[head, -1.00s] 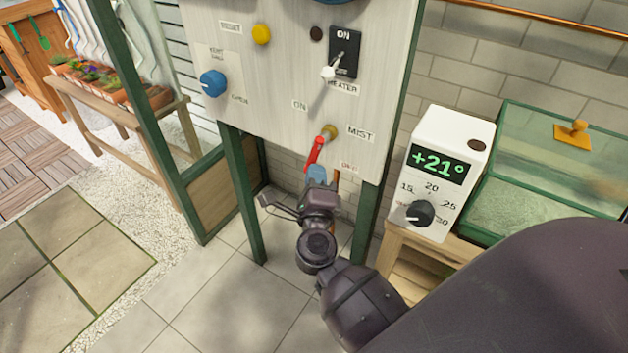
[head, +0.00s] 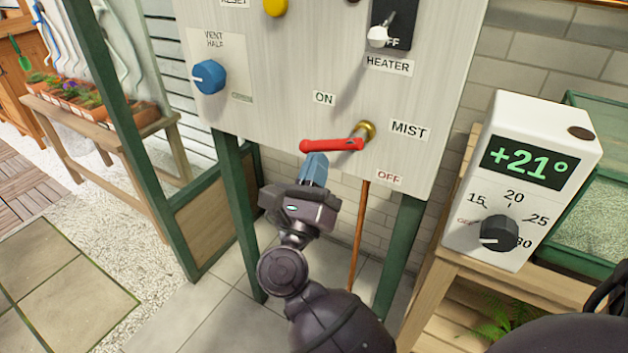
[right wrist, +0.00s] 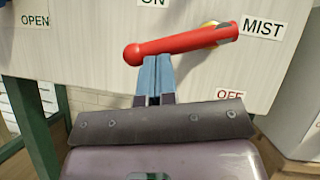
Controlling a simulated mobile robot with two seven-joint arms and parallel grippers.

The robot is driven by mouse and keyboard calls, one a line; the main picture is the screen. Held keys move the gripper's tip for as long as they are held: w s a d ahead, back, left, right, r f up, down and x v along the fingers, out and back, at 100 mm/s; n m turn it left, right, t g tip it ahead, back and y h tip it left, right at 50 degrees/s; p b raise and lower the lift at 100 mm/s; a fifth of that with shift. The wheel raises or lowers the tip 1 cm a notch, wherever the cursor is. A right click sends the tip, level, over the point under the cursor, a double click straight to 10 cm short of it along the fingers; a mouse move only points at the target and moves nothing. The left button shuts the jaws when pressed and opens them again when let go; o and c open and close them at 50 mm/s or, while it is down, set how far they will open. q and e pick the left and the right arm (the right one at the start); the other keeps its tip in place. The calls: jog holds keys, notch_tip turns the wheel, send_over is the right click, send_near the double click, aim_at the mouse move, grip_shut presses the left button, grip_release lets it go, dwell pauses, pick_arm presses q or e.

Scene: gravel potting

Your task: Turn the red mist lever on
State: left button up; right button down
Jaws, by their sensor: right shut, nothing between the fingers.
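The red mist lever (head: 332,145) is on the light panel (head: 270,100), pivoting on a brass fitting (head: 367,131) beside the MIST label. It lies nearly level, its free end pointing left, between the ON label (head: 323,98) above and the OFF label (head: 389,177) below right. My right gripper (head: 315,160) is shut and empty, its blue fingertips just under the lever near its free end. In the right wrist view the fingertips (right wrist: 155,62) meet the underside of the lever (right wrist: 180,43); they look in contact. My left gripper is not in view.
A blue vent knob (head: 209,77), a yellow button (head: 275,7) and a black heater switch (head: 391,25) are on the same panel. A white thermostat box (head: 540,140) reading +21° stands on a wooden bench at right. Green posts support the panel.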

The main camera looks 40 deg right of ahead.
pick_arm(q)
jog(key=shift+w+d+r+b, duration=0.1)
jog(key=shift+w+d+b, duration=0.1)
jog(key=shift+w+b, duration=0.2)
pick_arm(e)
jog(key=shift+w+a+r+m+g+h, duration=0.1)
jog(key=shift+w+r+m+g+h, duration=0.2)
jog(key=shift+m, duration=0.35)
jog(key=shift+w+a+r+m+g+h, duration=0.1)
jog(key=shift+r+m+g+h, duration=0.2)
jog(key=shift+m+g, duration=0.3)
jog(key=shift+w+r+m+g+h, duration=0.15)
jog(key=shift+r+m+g+h, duration=0.15)
jog(key=shift+m, duration=0.45)
jog(key=shift+r, duration=0.1)
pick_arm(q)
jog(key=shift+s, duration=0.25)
pick_arm(e)
jog(key=shift+s+a+f, duration=0.1)
jog(key=shift+a+f, duration=0.25)
pick_arm(q)
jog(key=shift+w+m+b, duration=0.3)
jog(key=shift+b, duration=0.1)
pick_arm(e)
jog(key=v, duration=1)
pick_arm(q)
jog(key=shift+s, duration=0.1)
pick_arm(e)
jog(key=shift+r, duration=0.1)
